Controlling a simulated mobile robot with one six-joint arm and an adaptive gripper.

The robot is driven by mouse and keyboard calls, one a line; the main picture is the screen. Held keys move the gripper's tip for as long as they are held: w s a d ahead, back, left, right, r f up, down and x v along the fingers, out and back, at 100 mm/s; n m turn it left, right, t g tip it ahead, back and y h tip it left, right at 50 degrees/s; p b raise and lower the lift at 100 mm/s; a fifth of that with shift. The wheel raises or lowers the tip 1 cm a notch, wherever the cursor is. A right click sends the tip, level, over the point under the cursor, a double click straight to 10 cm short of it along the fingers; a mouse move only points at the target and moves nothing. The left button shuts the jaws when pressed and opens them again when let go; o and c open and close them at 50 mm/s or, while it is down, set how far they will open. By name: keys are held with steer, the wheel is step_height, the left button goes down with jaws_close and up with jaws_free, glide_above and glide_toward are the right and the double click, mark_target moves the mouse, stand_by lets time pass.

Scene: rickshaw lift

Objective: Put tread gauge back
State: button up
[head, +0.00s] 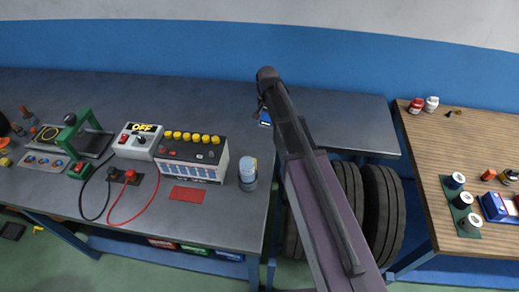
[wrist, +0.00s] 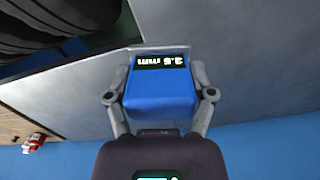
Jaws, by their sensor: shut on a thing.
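The tread gauge is a blue block (wrist: 160,92) with a dark display that shows upside-down digits, apparently 2.5 mm. In the wrist view my gripper (wrist: 160,98) is shut on it, with one grey finger at each side. In the head view a small blue part of the gauge (head: 265,119) shows at the left of my arm, over the gap side of the dark bench. My arm hides most of the gripper there. Black tyres (head: 384,215) stand below and to the right of it, and also show at the top left of the wrist view (wrist: 50,25).
The dark bench (head: 225,110) holds a grey can (head: 248,172), a red mat (head: 187,194), a yellow-capped battery (head: 192,155) and an OFF switch box (head: 137,140). A wooden bench (head: 445,150) with jars and a blue box (head: 495,207) stands at the right. The dark bench's back is clear.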

steer(key=shift+d+f, duration=0.1)
steer(key=shift+d, duration=0.05)
steer(key=shift+s+f+b, duration=0.15)
steer(key=shift+f+b, duration=0.05)
steer(key=shift+b, duration=0.15)
steer(key=shift+s+a+f+n+b, duration=0.4)
steer(key=shift+a+f+n+b, duration=0.2)
steer(key=shift+a+f+n, duration=0.1)
steer(key=shift+s+a+f+n, duration=0.25)
steer(key=shift+a+n, duration=0.1)
steer(key=shift+n, duration=0.15)
steer(key=shift+f+b, duration=0.1)
steer(key=shift+b, duration=0.3)
steer(key=b, duration=0.6)
glide_above(261, 150)
step_height(261, 150, down, 6)
steer(key=shift+d, duration=0.1)
steer(key=shift+f+b, duration=1.9)
